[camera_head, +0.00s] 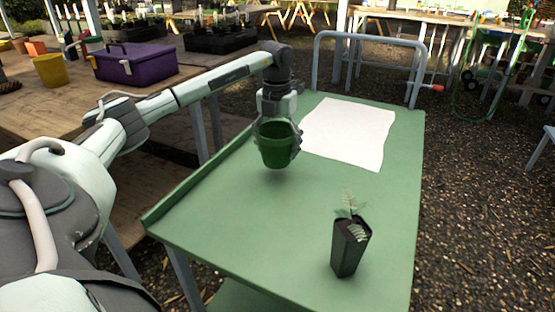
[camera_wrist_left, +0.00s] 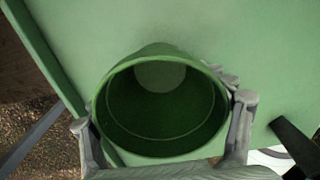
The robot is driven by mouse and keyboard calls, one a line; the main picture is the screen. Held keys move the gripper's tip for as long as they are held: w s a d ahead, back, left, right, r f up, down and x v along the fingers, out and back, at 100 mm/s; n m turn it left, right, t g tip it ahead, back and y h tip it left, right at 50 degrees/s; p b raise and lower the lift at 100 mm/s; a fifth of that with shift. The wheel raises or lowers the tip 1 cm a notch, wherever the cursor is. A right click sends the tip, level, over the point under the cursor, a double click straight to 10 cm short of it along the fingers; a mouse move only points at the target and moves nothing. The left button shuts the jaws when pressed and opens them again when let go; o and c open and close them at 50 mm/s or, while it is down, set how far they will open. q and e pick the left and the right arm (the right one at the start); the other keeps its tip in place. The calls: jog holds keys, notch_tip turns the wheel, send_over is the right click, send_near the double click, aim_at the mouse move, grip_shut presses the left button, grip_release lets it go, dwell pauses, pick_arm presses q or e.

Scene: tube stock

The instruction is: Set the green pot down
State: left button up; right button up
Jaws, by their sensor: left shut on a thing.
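The green pot (camera_head: 274,146) is upright in my left gripper (camera_head: 277,138), above the green cart top. Its shadow on the cart top lies below it, and a small gap seems to separate the two. In the left wrist view I look down into the empty green pot (camera_wrist_left: 160,108). The fingers of my left gripper (camera_wrist_left: 165,120) close on it from both sides. My right gripper does not show in either view.
A white sheet (camera_head: 350,131) lies on the green cart (camera_head: 230,208) behind the pot. A black pot with a seedling (camera_head: 349,247) stands near the front right. A purple toolbox (camera_head: 137,62) and a yellow pot (camera_head: 51,70) stand on the wooden bench. The cart's middle is clear.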

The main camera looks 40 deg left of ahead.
pick_arm(q)
jog(key=shift+f, duration=2.15)
jog(key=o, duration=1.2)
notch_tip(320, 180, up, 12)
jog(key=shift+r, duration=0.2)
